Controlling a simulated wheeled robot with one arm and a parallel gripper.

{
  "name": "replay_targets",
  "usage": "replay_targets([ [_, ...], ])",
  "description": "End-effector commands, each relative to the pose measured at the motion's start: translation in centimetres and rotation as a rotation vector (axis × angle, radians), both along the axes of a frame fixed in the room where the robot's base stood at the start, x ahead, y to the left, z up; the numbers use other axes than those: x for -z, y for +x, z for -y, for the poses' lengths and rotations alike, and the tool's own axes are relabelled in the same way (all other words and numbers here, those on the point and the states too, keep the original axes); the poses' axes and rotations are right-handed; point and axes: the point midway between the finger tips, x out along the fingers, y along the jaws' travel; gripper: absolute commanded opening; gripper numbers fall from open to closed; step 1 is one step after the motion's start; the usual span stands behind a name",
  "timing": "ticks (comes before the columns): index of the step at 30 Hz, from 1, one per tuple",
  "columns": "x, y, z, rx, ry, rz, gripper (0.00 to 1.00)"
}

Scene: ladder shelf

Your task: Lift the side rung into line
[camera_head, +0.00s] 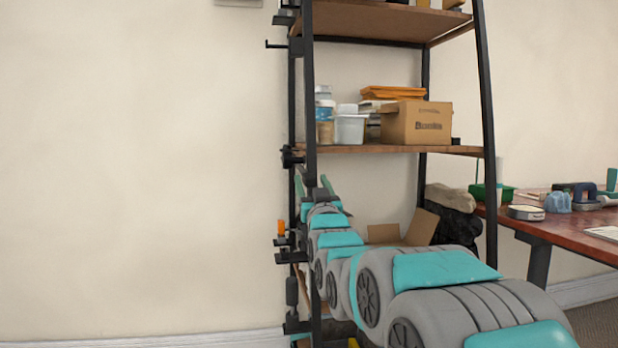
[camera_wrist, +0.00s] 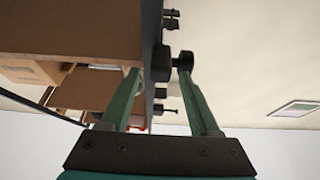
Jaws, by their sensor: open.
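Several black fittings stick out from the left upright of the ladder shelf (camera_head: 309,90); I cannot tell for certain which is the side rung. A black knobbed piece (camera_head: 290,157) sits on the upright at the middle board's height. In the wrist view, a black piece with two rounded ends (camera_wrist: 162,63) lies between my fingertips, beside the dark upright (camera_wrist: 150,30). My gripper (camera_head: 312,182) is open, with green fingers pointing up just below the knobbed piece. In the wrist view, my gripper (camera_wrist: 160,66) has its right fingertip close to the knob; contact is unclear.
A hook-like bar (camera_head: 276,44) is higher on the upright; an orange-topped fitting (camera_head: 281,228) and a dark cylinder (camera_head: 291,290) are lower. The middle board (camera_head: 400,149) holds a cardboard box (camera_head: 416,122) and containers. A table (camera_head: 535,222) stands right. Bare wall is left.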

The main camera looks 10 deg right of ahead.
Motion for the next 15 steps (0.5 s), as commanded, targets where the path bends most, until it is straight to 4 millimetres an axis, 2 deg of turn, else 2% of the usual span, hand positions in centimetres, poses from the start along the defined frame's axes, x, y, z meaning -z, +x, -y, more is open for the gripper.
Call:
replay_targets([
  [7,-1.0,2.8,0.0,0.0,0.0,-0.001,0.62],
  [15,-1.4,3.6,0.0,0.0,0.0,-0.003,0.62],
])
